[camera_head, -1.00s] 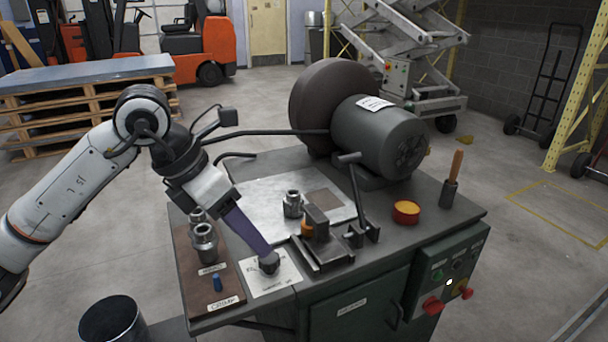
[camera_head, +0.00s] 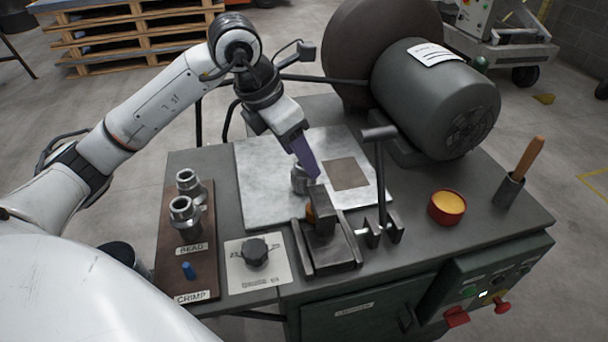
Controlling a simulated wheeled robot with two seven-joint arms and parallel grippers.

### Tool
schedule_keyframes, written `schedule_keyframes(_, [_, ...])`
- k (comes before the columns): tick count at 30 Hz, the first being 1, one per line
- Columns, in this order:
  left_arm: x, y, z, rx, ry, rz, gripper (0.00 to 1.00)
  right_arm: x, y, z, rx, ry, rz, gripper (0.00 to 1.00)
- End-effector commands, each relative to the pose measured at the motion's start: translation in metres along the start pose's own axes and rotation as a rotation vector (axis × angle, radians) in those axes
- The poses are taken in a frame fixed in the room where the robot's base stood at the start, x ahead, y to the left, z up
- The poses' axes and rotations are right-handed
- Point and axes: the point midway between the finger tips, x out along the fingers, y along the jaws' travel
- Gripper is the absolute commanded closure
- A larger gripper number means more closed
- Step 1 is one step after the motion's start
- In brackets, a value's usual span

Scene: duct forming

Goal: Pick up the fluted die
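A short metal die (camera_head: 298,184) stands on the pale metal plate, partly hidden by my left gripper. My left gripper (camera_head: 312,176) points down with its purple finger at this die's right side; I cannot tell whether it touches or how far the fingers are apart. Two more metal dies stand on the brown board at left: a far one (camera_head: 187,182) and a near one (camera_head: 183,216) behind the BEAD label. Fluting cannot be made out clearly on any of them. A blue peg (camera_head: 188,270) behind the CRIMP label is bare. My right gripper is not in view.
A dark clamp block (camera_head: 325,225) stands just in front of the plate die, with an upright T-handle (camera_head: 380,165) to its right. A dark knob (camera_head: 255,251) sits on a white card. A big grey motor (camera_head: 435,100) stands at the back right, with a yellow-topped tin (camera_head: 447,205) before it.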

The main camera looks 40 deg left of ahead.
Motion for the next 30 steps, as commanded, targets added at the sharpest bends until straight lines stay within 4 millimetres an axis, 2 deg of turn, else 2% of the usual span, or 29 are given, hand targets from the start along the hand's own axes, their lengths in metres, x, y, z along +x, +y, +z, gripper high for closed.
schedule_keyframes(1, [0.011,0.001,-0.002,-0.002,0.004,-0.003,0.44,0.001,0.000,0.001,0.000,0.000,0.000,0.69])
schedule_keyframes(6, [0.034,0.003,-0.002,0.000,0.001,-0.003,0.44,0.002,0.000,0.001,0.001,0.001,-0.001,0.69])
schedule_keyframes(16, [0.040,0.003,-0.002,0.000,0.000,-0.001,0.44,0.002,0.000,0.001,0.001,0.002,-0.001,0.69])
schedule_keyframes(26, [0.040,0.003,-0.002,0.000,0.000,0.000,0.99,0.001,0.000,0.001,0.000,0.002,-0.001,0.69])
schedule_keyframes(30, [0.038,0.003,-0.001,0.000,-0.004,0.001,1.00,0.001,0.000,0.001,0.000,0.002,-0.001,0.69])
